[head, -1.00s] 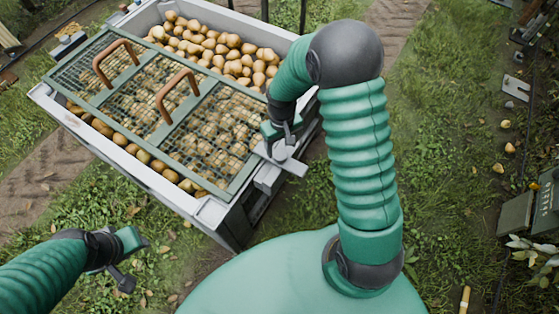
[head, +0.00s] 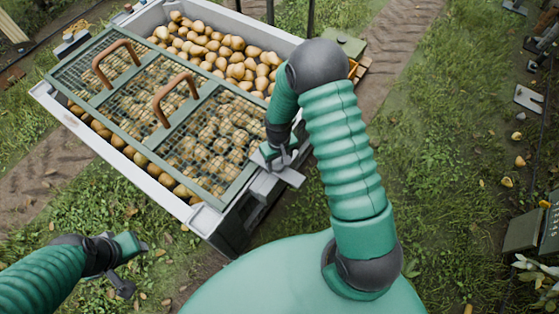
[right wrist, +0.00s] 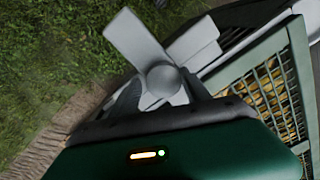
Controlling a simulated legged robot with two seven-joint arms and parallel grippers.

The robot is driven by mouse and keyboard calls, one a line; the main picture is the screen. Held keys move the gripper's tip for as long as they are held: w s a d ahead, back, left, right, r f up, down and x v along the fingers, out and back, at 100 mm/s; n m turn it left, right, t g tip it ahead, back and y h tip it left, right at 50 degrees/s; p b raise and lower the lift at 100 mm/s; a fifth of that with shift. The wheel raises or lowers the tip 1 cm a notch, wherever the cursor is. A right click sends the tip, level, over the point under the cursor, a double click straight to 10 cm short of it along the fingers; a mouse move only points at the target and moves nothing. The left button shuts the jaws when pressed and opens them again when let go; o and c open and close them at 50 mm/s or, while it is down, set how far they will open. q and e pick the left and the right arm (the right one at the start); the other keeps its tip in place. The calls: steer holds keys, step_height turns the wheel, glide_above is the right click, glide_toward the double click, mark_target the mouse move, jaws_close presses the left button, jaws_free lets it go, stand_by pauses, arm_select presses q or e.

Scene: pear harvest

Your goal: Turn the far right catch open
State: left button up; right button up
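A grey catch (head: 288,178) with a flat lever sits at the right edge of the crate, beside the mesh lid (head: 160,112). My right gripper (head: 276,160) is over it. In the right wrist view, the catch's round knob (right wrist: 163,80) is between the two fingers of the right gripper (right wrist: 161,90), which appear to touch its sides. The lever (right wrist: 134,38) slants to the upper left, at an angle to a pale block (right wrist: 197,42) behind it. My left gripper (head: 130,264) is empty, its fingers apart, left of the crate's near corner.
The grey crate (head: 125,170) is full of pears (head: 225,52), partly under the lid with two brown handles (head: 172,98). A green box (head: 525,228) stands at the right edge.

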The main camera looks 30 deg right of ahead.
steer(key=shift+a+r, duration=0.15)
steer(key=shift+a, duration=0.15)
steer(key=c, duration=0.5)
steer(key=shift+w+a, duration=0.1)
steer(key=shift+a, duration=0.1)
jaws_close()
steer(key=shift+d, duration=0.35)
arm_select(q)
steer(key=shift+a+f, duration=0.1)
steer(key=shift+a, duration=0.4)
